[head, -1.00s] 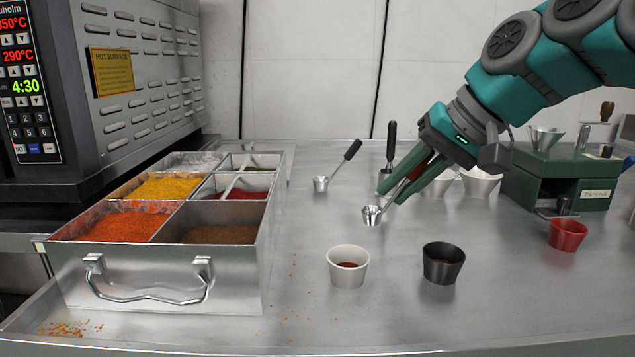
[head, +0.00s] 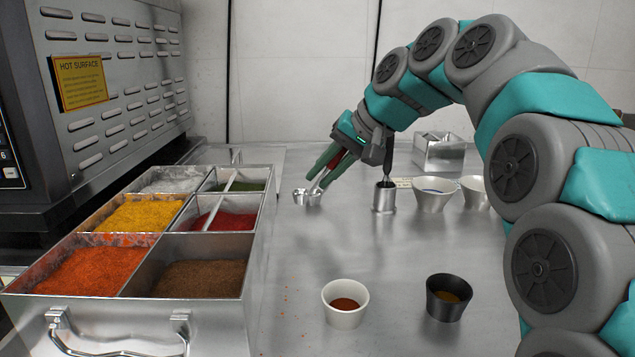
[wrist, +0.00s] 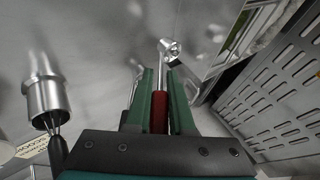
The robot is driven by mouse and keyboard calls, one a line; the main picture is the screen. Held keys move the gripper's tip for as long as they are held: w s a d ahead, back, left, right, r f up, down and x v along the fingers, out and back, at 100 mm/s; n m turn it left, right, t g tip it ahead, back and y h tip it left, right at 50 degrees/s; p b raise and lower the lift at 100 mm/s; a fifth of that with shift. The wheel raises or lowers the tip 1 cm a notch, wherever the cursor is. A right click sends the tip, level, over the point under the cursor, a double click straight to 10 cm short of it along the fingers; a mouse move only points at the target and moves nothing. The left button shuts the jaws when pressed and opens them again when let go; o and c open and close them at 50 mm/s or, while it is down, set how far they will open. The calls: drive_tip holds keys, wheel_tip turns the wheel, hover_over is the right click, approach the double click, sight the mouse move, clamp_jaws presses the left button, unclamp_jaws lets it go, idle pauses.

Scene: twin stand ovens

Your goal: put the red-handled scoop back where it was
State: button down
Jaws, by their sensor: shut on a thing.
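My gripper (head: 328,172) is shut on the red-handled scoop, whose red handle (wrist: 160,110) lies between the green fingers in the wrist view. In the head view the gripper is at the back of the steel counter, with the scoop pointing down to the left.
A steel cylinder (head: 384,198) holding a black-handled tool stands close right of the gripper. Pale bowls (head: 435,198) stand farther right. The spice box (head: 252,255) is at left. A white cup (head: 345,318) and a black cup (head: 432,303) stand in front. The middle counter is clear.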

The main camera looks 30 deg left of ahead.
drive_tip(key=shift+w+a+f, duration=0.1)
drive_tip(key=shift+w+a, duration=0.25)
drive_tip(key=shift+a, duration=0.4)
drive_tip(key=shift+f, duration=0.15)
wheel_tip(320, 180, down, 4)
drive_tip(key=b, duration=0.3)
drive_tip(key=shift+r, duration=0.4)
drive_tip(key=c, duration=1.2)
unclamp_jaws()
drive_tip(key=shift+f, duration=0.2)
drive_tip(key=shift+c, duration=0.2)
drive_tip(key=o, duration=0.5)
drive_tip(key=shift+c, duration=0.2)
